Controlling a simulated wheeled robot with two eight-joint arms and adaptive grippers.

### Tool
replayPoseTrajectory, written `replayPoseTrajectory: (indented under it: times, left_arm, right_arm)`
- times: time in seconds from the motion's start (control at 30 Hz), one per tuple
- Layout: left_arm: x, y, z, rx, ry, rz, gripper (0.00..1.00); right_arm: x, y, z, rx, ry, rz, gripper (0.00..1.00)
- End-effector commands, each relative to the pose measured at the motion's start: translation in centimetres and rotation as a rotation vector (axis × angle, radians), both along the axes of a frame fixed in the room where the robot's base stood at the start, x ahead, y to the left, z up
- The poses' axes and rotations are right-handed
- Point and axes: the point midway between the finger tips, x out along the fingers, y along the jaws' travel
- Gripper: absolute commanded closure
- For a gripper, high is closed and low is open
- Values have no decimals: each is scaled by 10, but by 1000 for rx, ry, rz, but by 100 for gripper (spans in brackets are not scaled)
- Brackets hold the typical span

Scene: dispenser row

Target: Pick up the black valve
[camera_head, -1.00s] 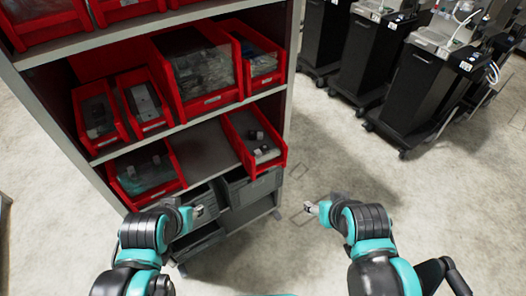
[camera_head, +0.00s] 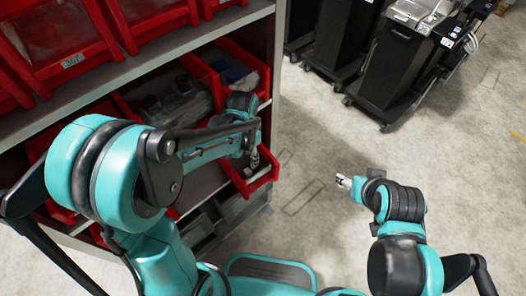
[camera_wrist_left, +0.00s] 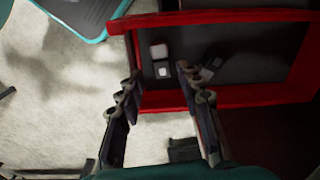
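My left gripper (camera_head: 252,162) reaches down over the lower-right red bin (camera_head: 264,180) on the shelf. In the left wrist view the two fingers (camera_wrist_left: 158,74) are apart with nothing held between them. They straddle the front rim of the red bin (camera_wrist_left: 240,95). Inside, a small dark part with light square faces (camera_wrist_left: 161,60) lies just beyond the fingertip gap. A second small dark part (camera_wrist_left: 213,62), blurred, lies to its right. I cannot tell which is the black valve. The arm and gripper hide them in the head view. My right gripper (camera_head: 343,181) hangs over the floor, away from the shelf.
Red bins with bagged parts (camera_head: 170,100) fill the shelves above and to the left. Grey bins (camera_head: 205,222) sit below. Black wheeled carts (camera_head: 380,65) stand at the upper right. The floor (camera_head: 310,225) right of the shelf is clear.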

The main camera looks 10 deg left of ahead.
Motion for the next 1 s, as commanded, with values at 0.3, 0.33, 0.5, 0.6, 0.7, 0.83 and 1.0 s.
replayPoseTrajectory:
  times: [0.3, 0.33, 0.5, 0.6, 0.7, 0.83, 1.0]
  left_arm:
    - [2, -2, -30, 2, 22, -24, 64]
    - [3, -2, -33, 2, 22, -24, 64]
    - [6, -3, -48, 3, 22, -23, 64]
    - [10, -5, -64, 2, 21, -23, 64]
    - [10, -5, -79, 2, 21, -22, 64]
    - [10, -5, -85, 2, 21, -22, 64]
    - [10, -5, -84, 2, 21, -22, 69]
  right_arm:
    - [0, 0, -9, 0, 0, 0, 39]
    - [0, 0, -10, 0, 0, 0, 39]
    - [0, 0, -18, 0, 0, 0, 39]
    - [0, 0, -28, 0, 0, 0, 39]
    - [-1, 0, -35, 0, 0, 0, 39]
    - [0, 0, -36, 0, 0, 0, 39]
    - [0, 0, -35, 0, 0, 0, 39]
